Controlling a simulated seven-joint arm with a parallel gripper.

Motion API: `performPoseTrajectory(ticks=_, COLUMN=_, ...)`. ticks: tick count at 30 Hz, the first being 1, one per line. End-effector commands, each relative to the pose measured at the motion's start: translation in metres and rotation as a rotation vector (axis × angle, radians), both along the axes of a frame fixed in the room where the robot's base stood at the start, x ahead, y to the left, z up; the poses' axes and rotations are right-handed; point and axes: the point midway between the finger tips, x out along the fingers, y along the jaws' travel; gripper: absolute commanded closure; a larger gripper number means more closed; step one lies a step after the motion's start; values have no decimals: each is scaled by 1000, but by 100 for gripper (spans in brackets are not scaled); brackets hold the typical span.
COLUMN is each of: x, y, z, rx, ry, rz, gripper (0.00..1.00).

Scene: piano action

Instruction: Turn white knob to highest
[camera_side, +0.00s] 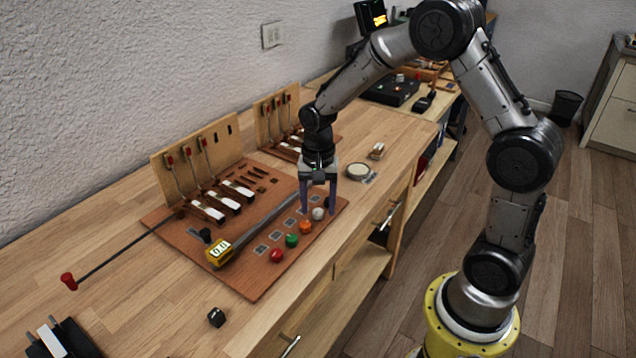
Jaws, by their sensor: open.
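The white knob (318,214) sits on the reddish-brown board (265,283), near the right end of a row of knobs. The row also has a red knob (276,255), a green knob (291,240), an orange knob (306,227) and a dark knob (329,202). My gripper (319,209) is open and points down at the white knob, with a finger on either side of it in this view. I cannot tell whether the fingers touch it. The knob's setting is too small to read.
A yellow display (219,251) reading about 0.0 stands at the board's left, with a dark bar running from it toward my gripper. White-tipped levers (208,211) and an upright wooden panel (182,168) stand behind. A red-handled rod (69,281) sticks out left. The front table strip is mostly clear.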

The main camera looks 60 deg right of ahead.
Motion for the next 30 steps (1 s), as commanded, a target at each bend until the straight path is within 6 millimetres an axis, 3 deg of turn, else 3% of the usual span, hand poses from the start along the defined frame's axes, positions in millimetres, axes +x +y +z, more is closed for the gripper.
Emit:
performPoseTrajectory(ticks=12, x=2, y=0, z=85, rx=-1, ry=-9, rz=0, gripper=38)
performPoseTrajectory(ticks=18, x=1, y=0, z=117, rx=0, ry=-6, rz=0, gripper=38)
performPoseTrajectory(ticks=24, x=0, y=0, z=130, rx=0, ry=-4, rz=0, gripper=38)
performPoseTrajectory(ticks=30, x=0, y=0, z=131, rx=-1, ry=-3, rz=0, gripper=38)
